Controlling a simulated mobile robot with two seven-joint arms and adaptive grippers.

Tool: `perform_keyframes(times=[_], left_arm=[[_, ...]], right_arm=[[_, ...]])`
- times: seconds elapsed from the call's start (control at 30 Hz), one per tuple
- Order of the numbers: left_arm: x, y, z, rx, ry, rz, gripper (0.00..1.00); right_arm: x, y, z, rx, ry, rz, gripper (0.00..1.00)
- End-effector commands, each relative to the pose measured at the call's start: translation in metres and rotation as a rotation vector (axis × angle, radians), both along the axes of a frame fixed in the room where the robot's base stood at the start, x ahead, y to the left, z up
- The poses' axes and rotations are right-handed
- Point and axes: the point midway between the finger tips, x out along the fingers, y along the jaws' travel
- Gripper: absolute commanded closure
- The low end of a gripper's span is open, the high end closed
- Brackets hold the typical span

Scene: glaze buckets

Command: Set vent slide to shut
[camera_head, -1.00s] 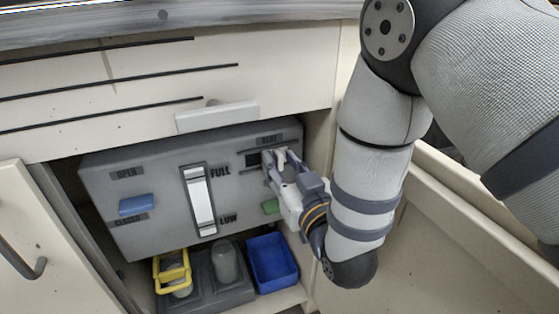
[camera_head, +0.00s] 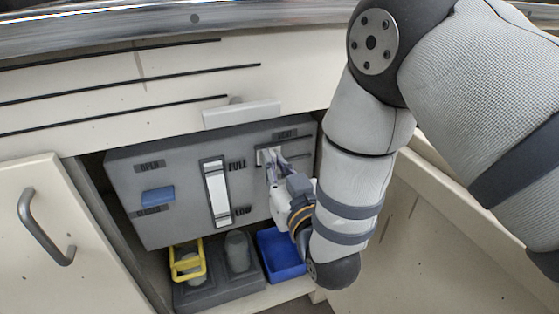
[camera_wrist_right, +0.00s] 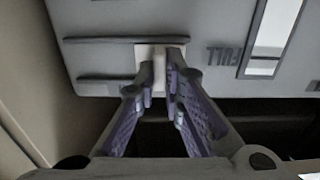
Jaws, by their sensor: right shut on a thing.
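The vent slide is a small white knob (camera_head: 264,154) in a short horizontal slot under the vent label, at the upper right of the grey panel (camera_head: 185,215). It sits at the left end of the slot in the head view. My right gripper (camera_head: 274,160) reaches it from the lower right and is shut on it. In the wrist view, which shows the panel upside down, the knob (camera_wrist_right: 160,55) is between the two fingertips (camera_wrist_right: 160,73), at the right end of two dark rails (camera_wrist_right: 100,79). The fingers partly hide it. My left gripper is not in view.
The panel also has a blue slider (camera_head: 158,196) and a white full/low gauge (camera_head: 217,194). Below are a yellow-handled holder (camera_head: 187,261), a grey cup (camera_head: 238,252) and a blue bin (camera_head: 281,256). A drawer front (camera_head: 150,85) overhangs; an open door (camera_head: 40,240) stands left.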

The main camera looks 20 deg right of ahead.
Motion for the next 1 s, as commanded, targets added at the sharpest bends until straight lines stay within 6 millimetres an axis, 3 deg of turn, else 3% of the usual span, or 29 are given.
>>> perform_keyframes(times=[0.07,0.1,0.17,0.5,0.63,0.83,1.0], left_arm=[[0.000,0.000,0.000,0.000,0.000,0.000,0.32],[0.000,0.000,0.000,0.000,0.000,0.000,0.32],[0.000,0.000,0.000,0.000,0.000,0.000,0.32],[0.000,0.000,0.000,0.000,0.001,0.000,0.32],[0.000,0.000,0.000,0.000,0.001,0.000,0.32],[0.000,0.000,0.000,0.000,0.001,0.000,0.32],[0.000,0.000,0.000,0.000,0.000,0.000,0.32]], right_arm=[[0.000,0.004,0.000,0.003,-0.002,0.011,1.00],[0.000,0.005,0.000,0.004,-0.002,0.012,0.82],[0.000,0.004,0.000,0.004,-0.002,0.011,0.70],[-0.005,0.002,-0.001,0.002,0.001,0.007,0.70],[-0.032,0.002,-0.001,0.002,0.005,0.008,0.70],[-0.094,0.000,-0.001,0.002,0.005,0.010,0.70],[-0.112,0.001,-0.002,-0.001,0.007,0.014,0.70]])
